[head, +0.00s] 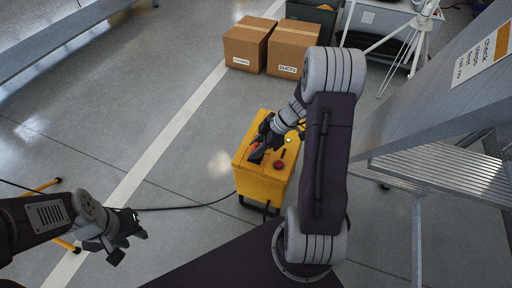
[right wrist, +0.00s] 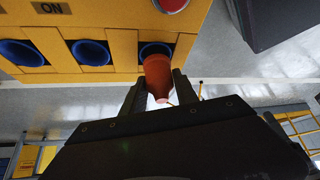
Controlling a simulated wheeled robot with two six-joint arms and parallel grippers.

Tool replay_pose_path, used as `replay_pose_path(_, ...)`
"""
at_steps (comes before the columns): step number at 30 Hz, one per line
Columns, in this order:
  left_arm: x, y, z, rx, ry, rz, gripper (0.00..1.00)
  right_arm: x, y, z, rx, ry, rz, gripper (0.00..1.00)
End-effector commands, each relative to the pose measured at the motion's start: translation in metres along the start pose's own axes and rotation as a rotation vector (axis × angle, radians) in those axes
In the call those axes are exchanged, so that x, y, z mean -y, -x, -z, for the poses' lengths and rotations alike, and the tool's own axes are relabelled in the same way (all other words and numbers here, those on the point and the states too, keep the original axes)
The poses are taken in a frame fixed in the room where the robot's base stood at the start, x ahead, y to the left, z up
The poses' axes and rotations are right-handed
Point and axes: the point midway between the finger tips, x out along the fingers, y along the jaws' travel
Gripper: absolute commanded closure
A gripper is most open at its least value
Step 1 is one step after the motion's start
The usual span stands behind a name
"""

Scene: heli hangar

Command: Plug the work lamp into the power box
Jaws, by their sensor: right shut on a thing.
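The yellow power box (head: 265,185) stands on the floor in the middle of the head view. In the right wrist view, its yellow face (right wrist: 112,47) has a row of blue round sockets. My right gripper (right wrist: 158,92) is shut on the orange-red plug (right wrist: 157,75). The plug's far end overlaps the rightmost blue socket (right wrist: 155,49); I cannot tell how deep it sits. In the head view my right gripper (head: 264,147) is over the box. My left gripper (head: 128,236) is open and empty at lower left. Yellow legs (head: 42,188), likely the lamp's stand, show beside my left arm.
A black cable (head: 190,207) runs across the floor from the left to the box. A red button (head: 280,165) is on the box top. Two cardboard boxes (head: 246,46) stand behind. Metal steps (head: 440,160) are on the right. The floor at left centre is clear.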

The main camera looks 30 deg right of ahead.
Motion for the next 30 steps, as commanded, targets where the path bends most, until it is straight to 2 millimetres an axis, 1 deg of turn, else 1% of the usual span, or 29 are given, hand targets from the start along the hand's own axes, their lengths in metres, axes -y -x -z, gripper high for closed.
replay_pose_path(1, 0.000, -0.003, 0.000, 0.000, 0.000, 0.000, 0.64, 0.000, -0.002, -0.001, 0.000, 0.000, 0.000, 1.00)
replay_pose_path(14, 0.000, -0.016, -0.002, 0.000, 0.000, 0.000, 0.64, 0.000, -0.011, -0.007, 0.000, 0.000, 0.000, 1.00)
replay_pose_path(15, 0.000, -0.015, -0.002, 0.000, 0.000, 0.000, 0.64, 0.000, -0.010, -0.006, 0.000, 0.000, 0.000, 0.59)
replay_pose_path(17, 0.000, -0.014, -0.002, 0.000, 0.000, 0.000, 0.64, 0.000, -0.010, -0.006, 0.000, 0.000, 0.000, 0.42)
replay_pose_path(18, 0.000, -0.014, -0.002, 0.000, 0.000, 0.000, 0.64, 0.000, -0.010, -0.006, 0.000, 0.000, 0.000, 0.39)
replay_pose_path(24, 0.000, -0.014, -0.002, 0.000, 0.000, 0.000, 0.64, 0.000, -0.010, -0.006, 0.000, 0.000, 0.000, 0.39)
replay_pose_path(25, 0.000, -0.014, -0.002, 0.000, 0.000, 0.000, 0.64, 0.000, -0.010, -0.006, 0.000, 0.000, 0.000, 0.36)
replay_pose_path(26, 0.000, -0.014, -0.002, 0.000, 0.000, 0.000, 0.64, 0.000, -0.010, -0.006, 0.000, 0.000, 0.000, 0.28)
replay_pose_path(27, 0.000, -0.014, -0.002, 0.000, 0.000, 0.000, 0.64, 0.000, -0.010, -0.006, 0.000, 0.000, 0.000, 0.17)
replay_pose_path(30, 0.000, -0.014, -0.002, 0.000, 0.000, 0.000, 0.64, 0.000, -0.010, -0.006, 0.000, 0.000, 0.000, 0.17)
